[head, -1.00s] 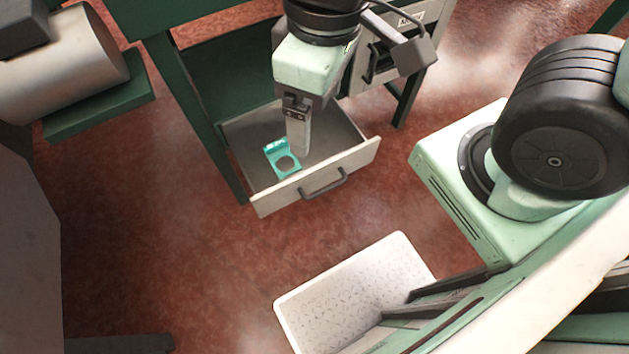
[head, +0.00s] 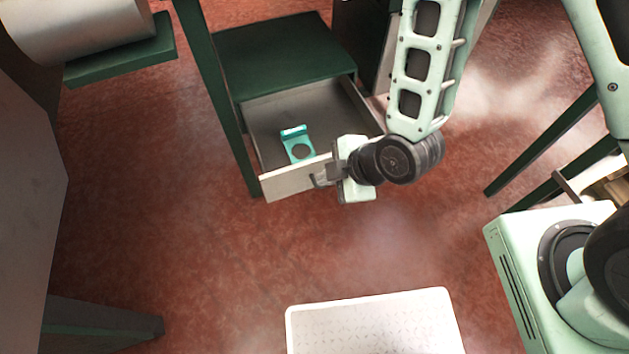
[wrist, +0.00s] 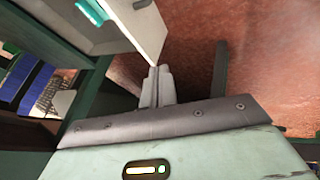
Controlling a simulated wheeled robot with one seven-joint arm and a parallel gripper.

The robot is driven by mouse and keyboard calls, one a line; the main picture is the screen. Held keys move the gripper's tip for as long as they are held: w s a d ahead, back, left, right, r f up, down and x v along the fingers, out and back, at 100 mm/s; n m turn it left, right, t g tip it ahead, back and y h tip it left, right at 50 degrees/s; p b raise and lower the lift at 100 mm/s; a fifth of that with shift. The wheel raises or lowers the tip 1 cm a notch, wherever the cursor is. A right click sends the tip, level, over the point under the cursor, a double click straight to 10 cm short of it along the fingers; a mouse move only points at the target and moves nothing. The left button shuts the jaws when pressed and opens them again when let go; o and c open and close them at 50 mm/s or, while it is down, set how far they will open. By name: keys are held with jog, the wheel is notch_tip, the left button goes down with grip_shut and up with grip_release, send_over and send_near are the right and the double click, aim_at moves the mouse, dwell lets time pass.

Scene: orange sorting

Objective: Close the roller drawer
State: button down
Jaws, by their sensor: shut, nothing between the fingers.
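The roller drawer (head: 290,181) is open, pulled out under a dark green top, with its pale front panel facing the robot. A teal part with a round hole (head: 298,146) lies inside it. My gripper (wrist: 156,72) is shut and empty. In the head view my wrist is in front of the right part of the drawer front, hiding that part and most of the handle. In the wrist view the fingertips are close to a corner of the pale panel (wrist: 138,38); I cannot tell whether they touch. The teal part (wrist: 91,12) also shows there.
A white speckled tray (head: 375,322) lies at the bottom. A large grey cylinder (head: 85,28) sits on a green base at the upper left. Green legs (head: 216,95) stand beside the drawer and at the right. The red floor before the drawer is clear.

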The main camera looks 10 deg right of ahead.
jog(key=b+x, duration=0.2)
jog(key=b, duration=0.1)
jog(key=b+x, duration=0.2)
jog(key=b, duration=0.1)
jog(key=shift+w+d+f+b, duration=0.1)
jog(key=shift+d+f+b, duration=0.05)
jog(key=shift+f+b, duration=0.3)
jog(key=shift+f+b, duration=0.15)
jog(key=shift+b, duration=0.35)
jog(key=f+b, duration=0.1)
jog(key=b, duration=0.5)
jog(key=shift+a, duration=0.2)
jog(key=shift+w+a+f+b, duration=0.45)
jog(key=shift+w+a+f, duration=0.15)
jog(key=shift+w, duration=0.35)
jog(key=shift+w+a+f+b, duration=0.4)
jog(key=shift+w+a+f, duration=0.2)
jog(key=shift+w, duration=0.3)
jog(key=shift+w+a+f+b, duration=0.45)
jog(key=shift+w+a+f, duration=0.1)
jog(key=shift+w, duration=0.4)
